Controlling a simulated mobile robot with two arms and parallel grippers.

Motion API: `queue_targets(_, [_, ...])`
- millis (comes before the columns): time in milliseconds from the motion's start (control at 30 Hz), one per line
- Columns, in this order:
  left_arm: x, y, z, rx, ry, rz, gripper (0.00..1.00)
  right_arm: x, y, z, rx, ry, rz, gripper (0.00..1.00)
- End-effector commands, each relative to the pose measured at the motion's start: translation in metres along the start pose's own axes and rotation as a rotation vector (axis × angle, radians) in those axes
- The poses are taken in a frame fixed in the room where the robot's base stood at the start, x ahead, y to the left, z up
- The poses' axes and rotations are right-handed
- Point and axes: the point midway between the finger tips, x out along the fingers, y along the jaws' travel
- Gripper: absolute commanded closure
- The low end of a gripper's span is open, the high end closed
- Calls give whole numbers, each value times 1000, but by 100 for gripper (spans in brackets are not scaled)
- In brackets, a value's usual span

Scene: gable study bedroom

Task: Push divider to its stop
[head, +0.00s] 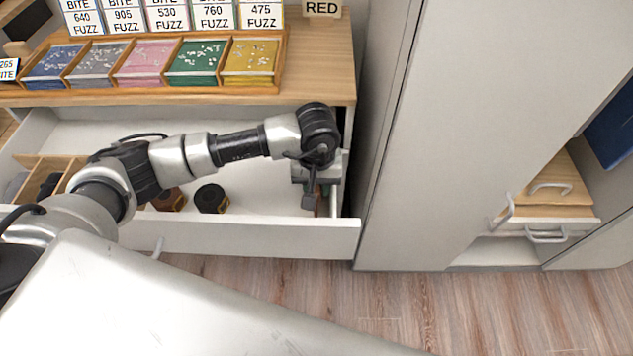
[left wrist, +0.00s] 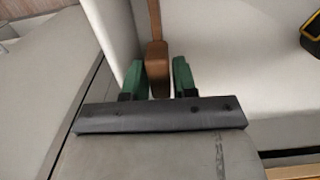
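The divider (left wrist: 156,56) is a brown upright piece inside the open drawer (head: 265,232), close to its right end wall. In the left wrist view its near end stands between my gripper's two green fingers. My left gripper (left wrist: 159,78) is open around it, with the left finger close against it and a narrow gap at the right finger. In the head view my left gripper (head: 309,195) points down into the drawer's right end and hides most of the divider. My right gripper is in neither view.
Dark round items (head: 211,198) lie on the drawer floor, left of my gripper. A wooden compartment insert (head: 62,168) fills the drawer's left end. A rack of coloured packets (head: 147,63) stands on the top above. A tall grey cabinet (head: 440,140) rises close on the right.

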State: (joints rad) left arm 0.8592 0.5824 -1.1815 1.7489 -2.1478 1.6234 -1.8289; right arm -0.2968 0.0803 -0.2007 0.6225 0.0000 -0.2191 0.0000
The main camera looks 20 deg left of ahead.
Motion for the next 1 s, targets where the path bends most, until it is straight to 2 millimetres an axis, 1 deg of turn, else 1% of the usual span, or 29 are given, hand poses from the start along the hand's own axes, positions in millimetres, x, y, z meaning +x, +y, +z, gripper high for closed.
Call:
queue_targets(33, [0, 0, 0, 0, 0, 0, 80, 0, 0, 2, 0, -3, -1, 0])
queue_targets(167, [0, 0, 0, 0, 0, 0, 100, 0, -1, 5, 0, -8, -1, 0])
queue_targets(400, [0, -1, 0, -1, 0, 0, 100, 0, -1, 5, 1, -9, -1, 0])
queue_targets(533, [1, -12, -1, -3, 1, -2, 100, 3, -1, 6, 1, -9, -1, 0])
queue_targets(667, [2, -35, -1, -5, 2, -3, 100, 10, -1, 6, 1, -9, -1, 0])
queue_targets(800, [3, -71, -1, -6, 2, -5, 100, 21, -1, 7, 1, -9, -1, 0])
queue_targets(1000, [3, -120, 0, -6, 2, -4, 100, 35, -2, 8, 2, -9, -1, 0])
